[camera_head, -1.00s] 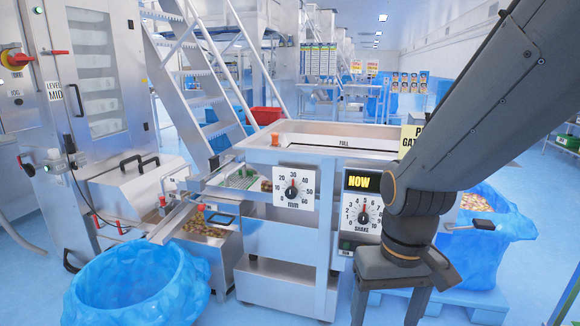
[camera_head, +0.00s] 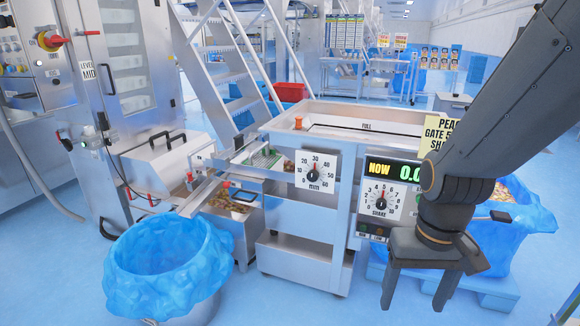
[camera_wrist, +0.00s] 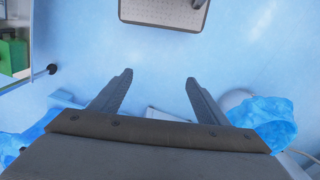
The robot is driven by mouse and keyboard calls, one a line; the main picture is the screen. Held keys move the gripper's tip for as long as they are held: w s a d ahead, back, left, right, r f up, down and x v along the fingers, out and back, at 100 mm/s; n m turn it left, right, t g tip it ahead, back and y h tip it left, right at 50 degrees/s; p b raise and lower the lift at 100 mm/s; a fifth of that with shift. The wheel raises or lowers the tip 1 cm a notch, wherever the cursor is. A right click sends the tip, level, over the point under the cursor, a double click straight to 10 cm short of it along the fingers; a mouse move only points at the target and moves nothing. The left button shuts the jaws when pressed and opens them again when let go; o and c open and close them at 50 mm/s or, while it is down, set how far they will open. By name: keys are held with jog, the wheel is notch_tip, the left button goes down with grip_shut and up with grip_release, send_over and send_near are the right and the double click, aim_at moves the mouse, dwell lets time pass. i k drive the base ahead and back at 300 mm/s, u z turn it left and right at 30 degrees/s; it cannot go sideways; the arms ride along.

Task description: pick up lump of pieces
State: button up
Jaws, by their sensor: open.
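My gripper (camera_head: 414,292) points down in front of the machine in the head view. Its two fingers stand apart with nothing between them. The wrist view shows the open fingers (camera_wrist: 158,78) over blue floor. A small brown lump of pieces (camera_head: 289,167) appears beside the green grid on the machine's left side; its shape is too small to tell. Loose pieces (camera_head: 235,207) lie in the steel tray below. No lump shows in the wrist view.
A blue-lined bin (camera_head: 165,262) stands at the front left. The steel machine (camera_head: 300,262) with dials stands close to my arm. A blue pallet (camera_head: 495,292) lies under the right bin.

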aim_at(288, 166)
jog(key=u, duration=0.7)
jog(key=k, duration=1.05)
jog(key=u, duration=1.5)
jog(key=i, duration=1.6)
jog(key=z, duration=0.7)
jog(key=i, duration=0.85)
jog(key=z, duration=1.55)
jog(key=i, duration=0.65)
jog(key=z, duration=0.5)
jog(key=i, duration=1.05)
